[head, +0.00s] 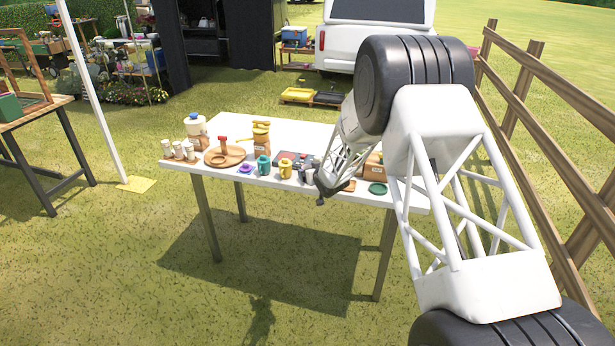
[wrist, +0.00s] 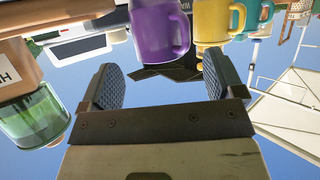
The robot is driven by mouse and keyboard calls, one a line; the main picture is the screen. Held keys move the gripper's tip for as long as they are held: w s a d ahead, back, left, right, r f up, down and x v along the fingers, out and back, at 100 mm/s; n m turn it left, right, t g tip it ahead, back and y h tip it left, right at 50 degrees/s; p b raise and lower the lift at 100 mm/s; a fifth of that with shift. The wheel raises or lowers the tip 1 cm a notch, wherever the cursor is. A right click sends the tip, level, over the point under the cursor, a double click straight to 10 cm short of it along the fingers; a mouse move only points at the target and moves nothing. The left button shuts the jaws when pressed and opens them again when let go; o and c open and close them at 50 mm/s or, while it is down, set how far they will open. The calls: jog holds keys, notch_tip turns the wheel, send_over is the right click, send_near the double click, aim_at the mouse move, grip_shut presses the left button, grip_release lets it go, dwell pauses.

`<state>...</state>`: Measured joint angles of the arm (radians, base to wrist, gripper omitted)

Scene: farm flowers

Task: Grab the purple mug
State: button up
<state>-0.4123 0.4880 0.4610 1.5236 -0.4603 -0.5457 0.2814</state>
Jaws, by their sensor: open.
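The purple mug (wrist: 157,32) shows in the wrist view at the top centre, with its handle on the right. That view looks upside down. My gripper (wrist: 163,72) is open and empty. The mug lies just beyond the fingertips and sideways between them; I see no contact. In the head view my gripper (head: 309,172) is low over the front of the white table. I cannot make out the purple mug there; my gripper and arm seem to cover it.
A yellow mug (head: 285,168) and a teal mug (head: 263,165) stand left of my gripper on the white table (head: 320,137). A wooden box (head: 374,168) and a green dish (head: 377,189) are to the right. A wooden tray (head: 225,156) and small cups are further left.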

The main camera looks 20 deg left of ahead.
jog(key=shift+w+a+f, duration=0.1)
jog(key=shift+w+a, duration=0.05)
dwell(0.3)
jog(key=shift+x, duration=2.45)
jog(key=c, duration=1)
jog(key=shift+c, duration=0.2)
jog(key=shift+r, duration=1.55)
jog(key=shift+s+r, duration=0.2)
jog(key=shift+s, duration=0.1)
jog(key=s+d, duration=0.3)
jog(key=s, duration=0.4)
jog(key=s+d+r, duration=0.1)
jog(key=s+d, duration=0.3)
jog(key=s, duration=0.2)
jog(key=shift+s+r, duration=0.2)
jog(key=shift+s, duration=0.2)
